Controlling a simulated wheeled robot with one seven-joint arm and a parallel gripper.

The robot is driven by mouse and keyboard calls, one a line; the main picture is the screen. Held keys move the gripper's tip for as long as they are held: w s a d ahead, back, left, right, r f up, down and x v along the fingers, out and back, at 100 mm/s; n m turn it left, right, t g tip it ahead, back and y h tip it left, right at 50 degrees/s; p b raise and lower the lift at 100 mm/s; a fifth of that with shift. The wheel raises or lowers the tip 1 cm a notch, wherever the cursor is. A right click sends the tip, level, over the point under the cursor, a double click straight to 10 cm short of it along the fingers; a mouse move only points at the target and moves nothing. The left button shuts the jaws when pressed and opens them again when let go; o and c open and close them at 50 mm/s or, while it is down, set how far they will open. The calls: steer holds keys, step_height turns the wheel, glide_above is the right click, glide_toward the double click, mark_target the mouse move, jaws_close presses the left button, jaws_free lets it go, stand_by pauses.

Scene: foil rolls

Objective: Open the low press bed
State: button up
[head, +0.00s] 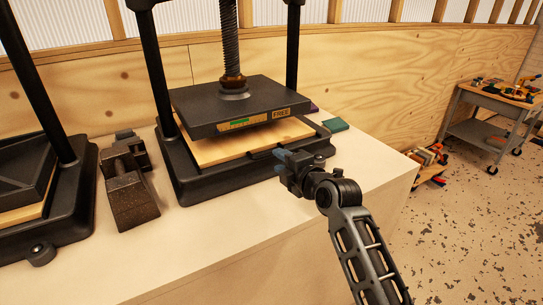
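The press in the middle has a dark upper plate (240,104) on a threaded screw (230,40). The plate bears a label reading "FREE" and a green mark. It hangs above a light wooden board (215,150), with a gap between them at the front. The board lies on the black press bed (225,182). My gripper (282,157) is at the right front edge of the bed, close to its rim. I cannot tell whether it touches the bed. Its fingers are small and dark here, and I cannot see whether they are open or shut.
A second press (40,215) stands at the left, with a dark metal block (129,190) between the two. A green block (336,124) lies right of the bed. The bench top (200,235) is clear in front. A grey cart (480,133) stands far right.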

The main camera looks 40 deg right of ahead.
mark_target(270, 155)
steer(key=shift+p+x, duration=0.4)
steer(key=shift+x, duration=2.25)
steer(key=shift+c, duration=0.3)
jaws_close()
